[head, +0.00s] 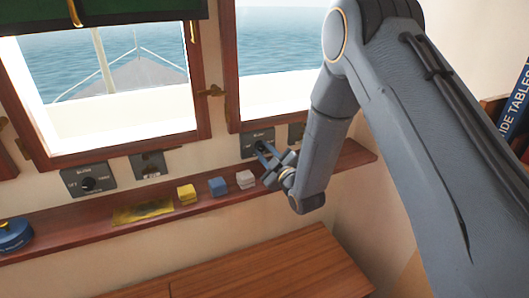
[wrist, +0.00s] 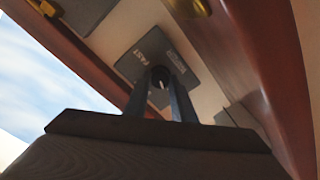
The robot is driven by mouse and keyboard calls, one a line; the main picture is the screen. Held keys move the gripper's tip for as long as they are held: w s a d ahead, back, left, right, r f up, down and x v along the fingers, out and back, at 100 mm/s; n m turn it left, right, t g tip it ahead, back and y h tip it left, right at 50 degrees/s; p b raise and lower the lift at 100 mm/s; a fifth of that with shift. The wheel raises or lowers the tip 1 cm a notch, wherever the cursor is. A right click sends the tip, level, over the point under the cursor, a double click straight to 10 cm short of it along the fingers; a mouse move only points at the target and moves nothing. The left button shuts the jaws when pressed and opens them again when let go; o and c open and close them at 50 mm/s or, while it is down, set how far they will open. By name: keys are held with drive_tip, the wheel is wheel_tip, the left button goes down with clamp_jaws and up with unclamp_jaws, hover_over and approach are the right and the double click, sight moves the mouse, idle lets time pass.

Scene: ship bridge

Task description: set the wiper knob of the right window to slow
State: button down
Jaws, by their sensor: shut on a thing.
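The wiper knob (wrist: 159,76) of the right window is a small black knob with a pale pointer mark, on a dark panel (wrist: 147,58) where the word FAST is readable. The panel (head: 250,141) also shows below the right window (head: 275,62) in the head view. My gripper (head: 264,152) is at this panel, and the wrist view shows its two fingers (wrist: 159,92) closed around the knob. The fingers hide part of the knob and panel, and I cannot read which setting the pointer marks.
A second knob panel (head: 89,180) sits below the left window (head: 100,80). The wooden shelf (head: 80,236) holds a yellow block (head: 187,194), a blue block (head: 218,186), a white block (head: 245,179), a yellow cloth (head: 143,212) and a blue round object (head: 14,235).

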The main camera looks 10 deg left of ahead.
drive_tip(key=m+b, duration=0.2)
drive_tip(key=m, duration=0.1)
drive_tip(key=shift+f, duration=0.15)
drive_tip(key=m+b, duration=0.2)
drive_tip(key=m, duration=0.1)
drive_tip(key=shift+m, duration=0.4)
drive_tip(key=m+b, duration=0.2)
drive_tip(key=m, duration=0.2)
drive_tip(key=shift+m+b, duration=0.7)
drive_tip(key=shift+m, duration=0.8)
drive_tip(key=shift+s, duration=0.1)
drive_tip(key=c, duration=1.5)
unclamp_jaws()
